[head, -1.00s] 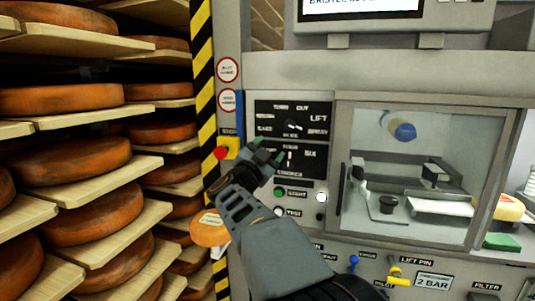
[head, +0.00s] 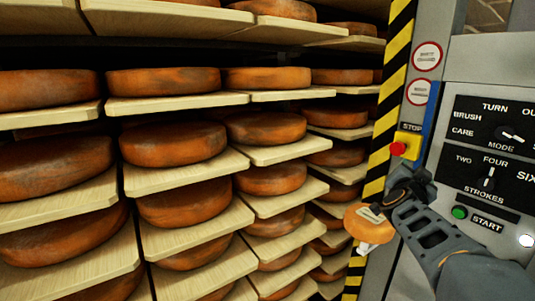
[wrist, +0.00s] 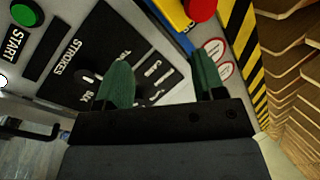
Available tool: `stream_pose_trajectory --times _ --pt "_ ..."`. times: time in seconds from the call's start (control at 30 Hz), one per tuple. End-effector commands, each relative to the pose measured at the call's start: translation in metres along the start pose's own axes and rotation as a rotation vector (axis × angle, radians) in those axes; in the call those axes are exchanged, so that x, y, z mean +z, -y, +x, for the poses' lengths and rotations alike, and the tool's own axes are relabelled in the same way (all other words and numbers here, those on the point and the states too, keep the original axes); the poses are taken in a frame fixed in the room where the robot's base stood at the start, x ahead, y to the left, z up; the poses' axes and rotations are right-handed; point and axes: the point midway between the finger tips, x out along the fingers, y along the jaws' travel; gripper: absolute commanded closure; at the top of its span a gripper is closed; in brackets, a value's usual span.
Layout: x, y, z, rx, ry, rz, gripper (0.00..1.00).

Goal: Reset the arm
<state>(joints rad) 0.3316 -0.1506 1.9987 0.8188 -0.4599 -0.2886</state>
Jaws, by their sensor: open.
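My arm reaches in from the lower right in the head view, and my gripper (head: 412,178) is in front of the machine's control panel (head: 478,215), near its left edge. In the wrist view, the two green fingertips of my gripper (wrist: 162,82) stand wide apart with nothing between them. The panel's mode dial (head: 510,135) and strokes dial (head: 487,182) show in the head view. The green START button (head: 459,212) is right of the gripper. The red STOP button (head: 398,149) on its yellow box is just above the gripper.
Shelves with many orange-brown cheese wheels (head: 172,144) on pale boards (head: 186,175) fill the left and middle. A yellow-black striped post (head: 385,120) stands between shelves and machine. A small orange round thing with a label (head: 370,232) is beside my wrist.

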Motion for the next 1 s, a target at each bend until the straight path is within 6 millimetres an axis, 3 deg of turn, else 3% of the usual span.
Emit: stream_pose_trajectory --times 0.1,0.2,0.3,0.4,0.5,0.63,0.77,1.0 --pt "0.071 0.020 -0.035 -0.140 0.360 -0.095 0.37" --pt "0.126 0.021 -0.086 -0.210 0.669 -0.202 0.37" --pt "0.164 0.008 -0.146 -0.234 0.949 -0.332 0.37" --pt "0.185 -0.014 -0.202 -0.222 1.173 -0.470 0.37" --pt "0.191 -0.037 -0.247 -0.199 1.332 -0.605 0.37" --pt "0.186 -0.057 -0.287 -0.199 1.431 -0.767 0.37" --pt "0.180 -0.049 -0.300 -0.257 1.404 -0.810 0.37" --pt "0.179 -0.043 -0.302 -0.281 1.394 -0.816 0.40"
